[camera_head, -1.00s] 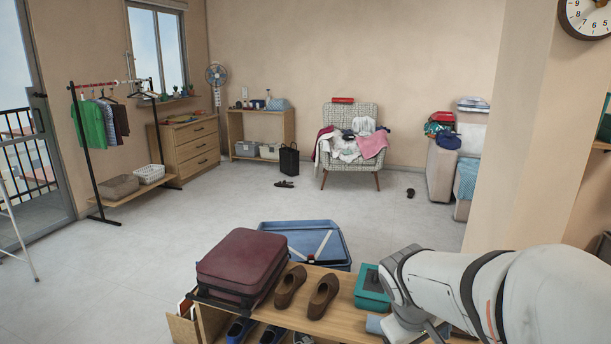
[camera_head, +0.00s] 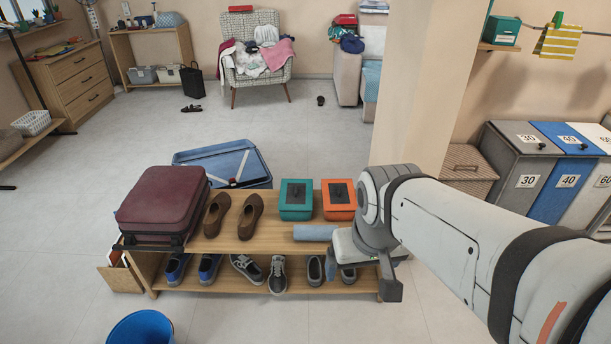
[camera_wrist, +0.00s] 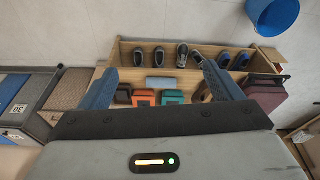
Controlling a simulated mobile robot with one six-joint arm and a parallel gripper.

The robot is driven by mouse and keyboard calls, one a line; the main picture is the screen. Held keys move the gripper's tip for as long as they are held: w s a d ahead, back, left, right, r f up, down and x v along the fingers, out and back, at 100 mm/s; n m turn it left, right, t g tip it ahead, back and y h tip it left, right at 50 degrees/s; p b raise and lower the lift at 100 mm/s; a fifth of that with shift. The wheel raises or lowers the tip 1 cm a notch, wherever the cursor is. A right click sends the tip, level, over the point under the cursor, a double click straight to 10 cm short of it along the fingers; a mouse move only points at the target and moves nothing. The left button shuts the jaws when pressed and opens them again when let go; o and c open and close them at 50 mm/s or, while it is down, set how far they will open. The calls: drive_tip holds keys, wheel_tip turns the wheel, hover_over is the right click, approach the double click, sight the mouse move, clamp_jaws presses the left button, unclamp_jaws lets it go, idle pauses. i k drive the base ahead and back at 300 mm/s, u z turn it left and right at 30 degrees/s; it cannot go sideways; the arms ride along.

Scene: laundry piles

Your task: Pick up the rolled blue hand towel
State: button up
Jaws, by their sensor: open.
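The rolled blue hand towel (camera_head: 314,232) lies on the top of the wooden shoe bench (camera_head: 219,243), in front of a teal box and an orange box. Its right end is close to my arm in the head view, where the arm may cover a little of it. In the wrist view the towel (camera_wrist: 161,84) shows whole, between the lines of my two blue fingers and beyond them. My gripper (camera_wrist: 160,70) is open and empty, pointing toward the bench from above. The towel is apart from both fingers.
The teal box (camera_head: 296,200) and orange box (camera_head: 339,200) stand close behind the towel. Brown shoes (camera_head: 249,215) and a maroon suitcase (camera_head: 163,205) are to its left. Several shoes fill the lower shelf. A wall pillar (camera_head: 425,90) rises behind my arm. A blue bucket (camera_head: 141,328) stands on the floor.

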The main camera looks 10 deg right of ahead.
sight(311, 232)
drive_tip(key=u, duration=0.2)
drive_tip(key=i, duration=1.45)
drive_tip(key=z, duration=0.5)
